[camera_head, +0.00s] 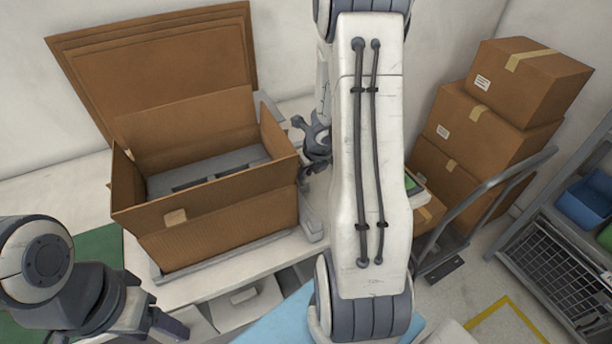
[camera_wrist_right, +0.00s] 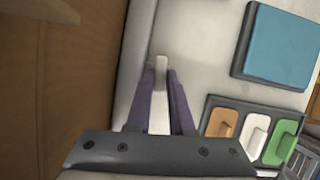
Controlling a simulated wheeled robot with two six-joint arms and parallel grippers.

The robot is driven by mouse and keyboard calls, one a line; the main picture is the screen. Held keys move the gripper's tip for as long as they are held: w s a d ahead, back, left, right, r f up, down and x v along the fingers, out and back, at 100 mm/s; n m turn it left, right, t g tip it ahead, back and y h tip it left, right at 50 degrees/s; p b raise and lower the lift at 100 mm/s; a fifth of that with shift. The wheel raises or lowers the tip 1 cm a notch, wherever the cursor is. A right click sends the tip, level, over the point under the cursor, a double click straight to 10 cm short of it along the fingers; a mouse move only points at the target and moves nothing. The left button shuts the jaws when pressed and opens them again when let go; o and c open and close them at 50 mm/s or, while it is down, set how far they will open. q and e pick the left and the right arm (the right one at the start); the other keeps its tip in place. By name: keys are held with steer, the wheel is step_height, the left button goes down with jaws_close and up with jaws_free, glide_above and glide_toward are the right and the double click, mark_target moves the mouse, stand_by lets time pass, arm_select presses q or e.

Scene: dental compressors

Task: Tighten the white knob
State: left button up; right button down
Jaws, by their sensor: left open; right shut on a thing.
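In the right wrist view, my right gripper (camera_wrist_right: 160,100) has its two purple fingers on either side of a narrow white piece, which looks like the white knob (camera_wrist_right: 159,118). The gripper is shut on it. The piece's far end shows just beyond the fingertips. In the head view my right arm's large white link fills the middle and hides the knob. My left gripper (camera_head: 166,322) is open and empty at the bottom left, in front of the open cardboard box (camera_head: 215,232) and well apart from it.
Stacked cardboard boxes (camera_head: 486,120) and a cart rail (camera_head: 490,188) stand at the right. In the wrist view, a blue pad (camera_wrist_right: 278,45) and a tray (camera_wrist_right: 212,106) with orange, white and green pieces lie to the right. A brown cardboard wall (camera_wrist_right: 55,75) is close on the left.

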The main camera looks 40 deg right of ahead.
steer(key=shift+a+m, duration=0.1)
steer(key=shift+m, duration=0.5)
steer(key=shift+h+b, duration=0.3)
steer(key=c, duration=0.8)
jaws_free()
steer(key=shift+r, duration=0.15)
steer(key=p+v, duration=0.7)
steer(key=v, duration=0.3)
steer(key=shift+s+r, duration=0.1)
